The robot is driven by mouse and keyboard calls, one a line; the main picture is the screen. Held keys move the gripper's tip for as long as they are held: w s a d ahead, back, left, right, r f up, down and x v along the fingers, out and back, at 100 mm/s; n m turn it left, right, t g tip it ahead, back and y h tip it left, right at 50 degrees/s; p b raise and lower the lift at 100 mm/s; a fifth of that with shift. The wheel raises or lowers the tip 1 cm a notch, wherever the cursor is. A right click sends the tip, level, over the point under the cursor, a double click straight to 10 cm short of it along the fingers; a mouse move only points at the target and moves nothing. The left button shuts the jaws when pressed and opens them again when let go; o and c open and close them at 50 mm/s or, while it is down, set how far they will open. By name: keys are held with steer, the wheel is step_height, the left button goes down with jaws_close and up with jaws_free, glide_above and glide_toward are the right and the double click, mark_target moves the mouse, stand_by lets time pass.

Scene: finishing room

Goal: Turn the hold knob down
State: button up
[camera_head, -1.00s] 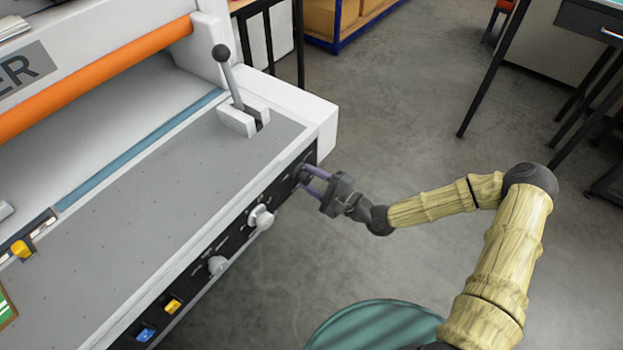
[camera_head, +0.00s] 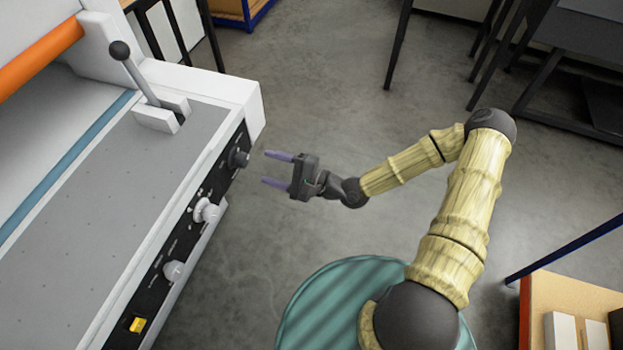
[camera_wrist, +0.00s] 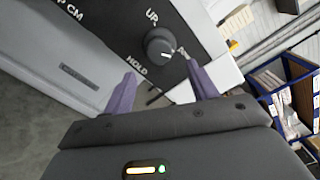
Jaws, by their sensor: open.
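The hold knob (camera_head: 239,158) is a small dark round knob at the far end of the machine's black front panel. In the wrist view the knob (camera_wrist: 160,46) sits beside the labels "UP" and "HOLD", and its white pointer mark is towards its lower right. My gripper (camera_head: 271,168) is open and empty, with its purple fingers pointing at the panel and a gap between them and the knob. In the wrist view the knob appears beyond and between the fingertips of my gripper (camera_wrist: 164,82).
Two pale knobs (camera_head: 206,211) and a yellow switch (camera_head: 137,324) are on the same panel (camera_head: 185,235). A lever with a black ball (camera_head: 120,51) stands on the machine top. Grey floor (camera_head: 320,90) is open beyond my gripper. A wooden-topped bench (camera_head: 560,298) is at lower right.

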steer(key=b+v, duration=0.1)
steer(key=v, duration=0.9)
steer(key=shift+d, duration=0.25)
